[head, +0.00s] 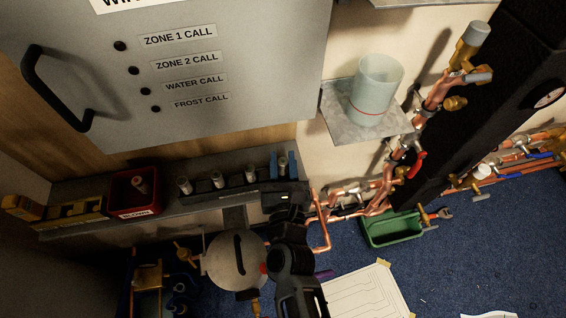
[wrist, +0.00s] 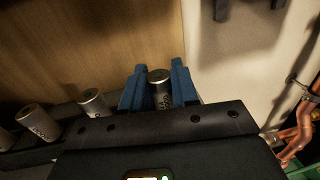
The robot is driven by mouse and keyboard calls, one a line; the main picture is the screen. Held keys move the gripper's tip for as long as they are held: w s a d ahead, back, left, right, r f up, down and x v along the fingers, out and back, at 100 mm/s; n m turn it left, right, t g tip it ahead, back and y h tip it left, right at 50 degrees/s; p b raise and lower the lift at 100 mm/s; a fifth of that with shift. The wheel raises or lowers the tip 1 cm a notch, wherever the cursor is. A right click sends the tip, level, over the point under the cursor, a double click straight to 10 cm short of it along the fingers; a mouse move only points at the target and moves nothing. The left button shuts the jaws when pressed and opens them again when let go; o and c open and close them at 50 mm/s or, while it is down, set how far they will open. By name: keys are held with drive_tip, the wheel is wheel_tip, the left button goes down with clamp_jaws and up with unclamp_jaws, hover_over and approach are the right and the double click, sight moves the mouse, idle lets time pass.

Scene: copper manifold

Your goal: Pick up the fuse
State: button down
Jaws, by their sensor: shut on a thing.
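My gripper (head: 282,163) has blue fingers and is shut on a silver fuse (head: 283,168) at the right end of a row on the grey shelf. In the wrist view the fuse (wrist: 160,90) stands upright between the two blue fingers (wrist: 158,86), its top showing. Its lower end is hidden by the gripper body, so I cannot tell whether it is clear of the shelf. More silver fuses stand to its left: one close by (head: 250,174), others further left (head: 217,180), (head: 185,185).
A red bin (head: 122,187) labelled "BLOWN" holds a fuse at the shelf's left. A grey panel (head: 230,75) with a black handle hangs above. Copper pipes (head: 380,190), a small ledge (head: 340,118) with a cup (head: 376,88), and a green tray (head: 392,238) are right.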

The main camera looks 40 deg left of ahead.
sight(283, 162)
wheel_tip(283, 162, up, 10)
drive_tip(key=p, duration=0.6)
drive_tip(key=shift+f, duration=0.1)
